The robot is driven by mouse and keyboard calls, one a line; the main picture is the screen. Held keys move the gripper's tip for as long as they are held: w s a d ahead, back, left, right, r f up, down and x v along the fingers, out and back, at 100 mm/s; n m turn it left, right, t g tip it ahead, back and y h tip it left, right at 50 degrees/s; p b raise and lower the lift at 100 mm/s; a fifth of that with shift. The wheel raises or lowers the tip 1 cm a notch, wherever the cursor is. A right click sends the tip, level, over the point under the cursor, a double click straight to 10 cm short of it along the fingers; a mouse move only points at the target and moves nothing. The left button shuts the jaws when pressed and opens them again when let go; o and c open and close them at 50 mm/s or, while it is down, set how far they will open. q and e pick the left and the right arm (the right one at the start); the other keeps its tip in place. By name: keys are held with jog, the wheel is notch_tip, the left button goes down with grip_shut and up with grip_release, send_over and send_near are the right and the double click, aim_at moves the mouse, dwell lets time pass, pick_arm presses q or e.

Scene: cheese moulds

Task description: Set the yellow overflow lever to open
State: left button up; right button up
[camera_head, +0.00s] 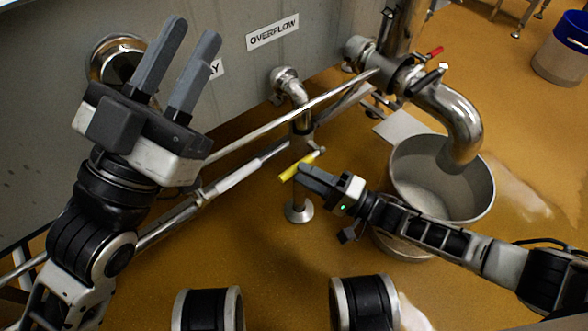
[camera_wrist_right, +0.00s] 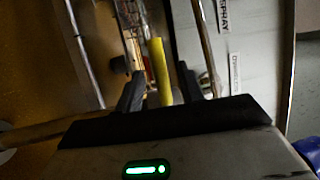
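The yellow overflow lever (camera_head: 290,174) sticks out from a vertical metal pipe under the OVERFLOW label (camera_head: 272,33). It also shows in the right wrist view (camera_wrist_right: 160,68), running lengthwise between the fingers. My right gripper (camera_head: 303,170) is at the lever in the head view, reaching in from the right. In the right wrist view its fingers (camera_wrist_right: 160,85) stand on either side of the lever with visible gaps, so it looks open. Whether either finger touches the lever cannot be told. My left gripper (camera_head: 190,40) is open and empty, raised before the grey tank wall.
A metal bucket (camera_head: 400,178) stands under a curved outlet pipe (camera_head: 465,125) with a red-handled valve (camera_head: 435,51). A long metal rail (camera_head: 285,113) runs diagonally behind the lever. A blue-rimmed container (camera_head: 563,52) stands far right.

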aim_at(294, 167)
pick_arm(q)
jog(key=shift+s+d+r+m+h+b, duration=0.1)
jog(key=shift+s+r+m+h+b, duration=0.15)
jog(key=shift+m+h, duration=0.3)
jog(key=shift+s+r+m+h+b, duration=0.15)
jog(key=shift+r+m+h, duration=0.25)
jog(key=shift+m, duration=0.25)
pick_arm(e)
jog(key=shift+x, duration=1.75)
grip_shut()
